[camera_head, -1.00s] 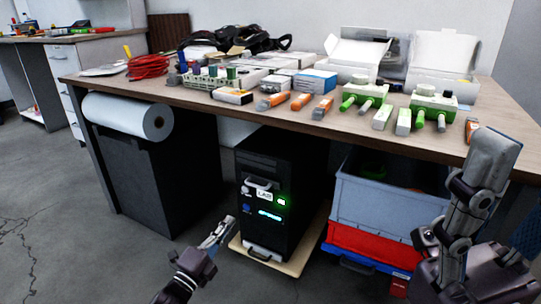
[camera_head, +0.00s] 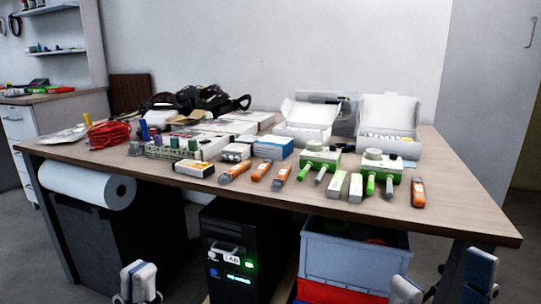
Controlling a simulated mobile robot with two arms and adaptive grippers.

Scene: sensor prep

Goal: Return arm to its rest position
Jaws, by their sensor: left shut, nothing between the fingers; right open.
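My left gripper (camera_head: 138,273) shows at the bottom edge, left of the computer tower. Its fingers are shut with nothing between them, and it is low in front of the bench. My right gripper (camera_head: 437,276) shows at the bottom right, with its fingers spread apart and empty, in front of the bench's right side. Both are below the tabletop and apart from the things on it. Both arms are mostly cut off by the bottom edge.
The wooden bench (camera_head: 455,212) holds orange and green sensors, open white boxes (camera_head: 390,122) and red cable (camera_head: 108,134). Beneath are a paper roll (camera_head: 85,186), a black computer tower (camera_head: 235,240) and a blue-grey crate (camera_head: 340,262). Floor shows at the left.

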